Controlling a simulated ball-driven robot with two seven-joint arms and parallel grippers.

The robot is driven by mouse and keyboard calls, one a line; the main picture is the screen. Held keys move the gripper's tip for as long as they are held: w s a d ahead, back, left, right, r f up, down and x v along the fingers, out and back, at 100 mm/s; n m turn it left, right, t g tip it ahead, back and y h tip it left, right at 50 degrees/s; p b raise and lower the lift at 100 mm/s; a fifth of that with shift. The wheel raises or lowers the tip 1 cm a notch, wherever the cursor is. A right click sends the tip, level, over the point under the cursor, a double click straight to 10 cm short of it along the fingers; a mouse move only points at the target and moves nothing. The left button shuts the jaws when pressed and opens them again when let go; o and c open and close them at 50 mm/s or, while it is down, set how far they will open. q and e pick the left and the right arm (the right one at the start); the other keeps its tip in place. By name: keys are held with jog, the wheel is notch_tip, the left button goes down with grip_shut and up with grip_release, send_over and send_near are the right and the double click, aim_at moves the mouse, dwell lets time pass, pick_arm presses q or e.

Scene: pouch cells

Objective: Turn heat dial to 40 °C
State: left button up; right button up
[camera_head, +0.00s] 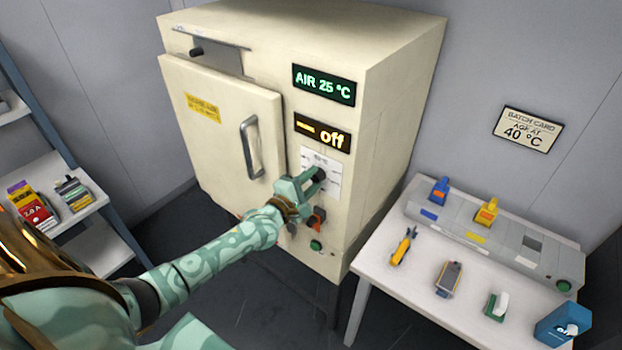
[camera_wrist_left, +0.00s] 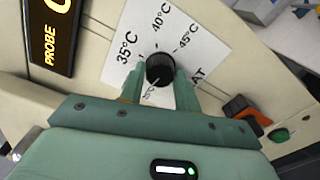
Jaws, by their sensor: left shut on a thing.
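The heat dial (camera_head: 319,174) is a black round knob on a white scale plate on the front of the cream oven. In the left wrist view the dial (camera_wrist_left: 160,67) has marks for 35 °C, 40 °C and 45 °C around it; lower labels are partly hidden by my fingers. Which mark it points to I cannot tell. My left gripper (camera_head: 309,181) is shut on the dial, one finger on each side, as the left wrist view (camera_wrist_left: 160,80) also shows. My right gripper is in neither view.
The oven (camera_head: 395,120) has a green display (camera_head: 323,85) reading AIR 25 °C and an amber one (camera_head: 322,133) reading off. An orange switch (camera_head: 317,218) sits below the dial. A wall card (camera_head: 527,130) says age at 40 °C. A bench (camera_head: 400,300) stands right.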

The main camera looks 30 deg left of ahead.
pick_arm(q)
jog(key=m+p, duration=0.1)
jog(key=m, duration=0.2)
jog(key=shift+r+m, duration=0.1)
jog(key=shift+m, duration=0.3)
jog(key=m+p, duration=0.1)
jog(key=m, duration=0.2)
jog(key=shift+m, duration=0.3)
jog(key=m+p, duration=0.1)
jog(key=m, duration=0.2)
jog(key=shift+m, duration=0.3)
jog(key=m, duration=0.3)
jog(key=shift+m+p, duration=0.3)
jog(key=shift+p, duration=0.05)
jog(key=m, duration=0.5)
jog(key=shift+d, duration=0.1)
jog(key=m, duration=0.6)
jog(key=shift+m, duration=0.3)
jog(key=o, duration=1)
jog(key=shift+c, duration=0.2)
